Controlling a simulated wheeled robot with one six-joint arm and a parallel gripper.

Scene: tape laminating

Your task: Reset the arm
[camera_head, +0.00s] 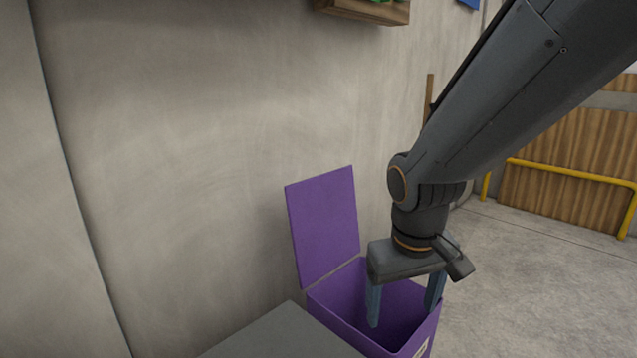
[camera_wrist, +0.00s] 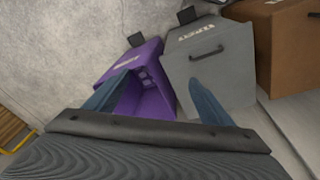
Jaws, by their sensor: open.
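My gripper (camera_head: 404,304) points down over a purple bin (camera_head: 335,304) with its lid (camera_head: 323,226) raised against the wall. The two bluish fingers are spread apart with nothing between them. In the head view the fingertips overlap the bin's opening; I cannot tell how deep they reach. The wrist view shows my open gripper (camera_wrist: 165,95) with the purple bin (camera_wrist: 152,92) between and beyond its fingers. Part of the bin is hidden behind the gripper.
A grey bin (camera_wrist: 215,62) with a closed lid stands beside the purple one, and a brown box (camera_wrist: 290,50) beyond it. A concrete wall (camera_head: 200,130) rises behind. A yellow rail (camera_head: 570,172) stands at the right, with clear floor (camera_head: 530,270) before it.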

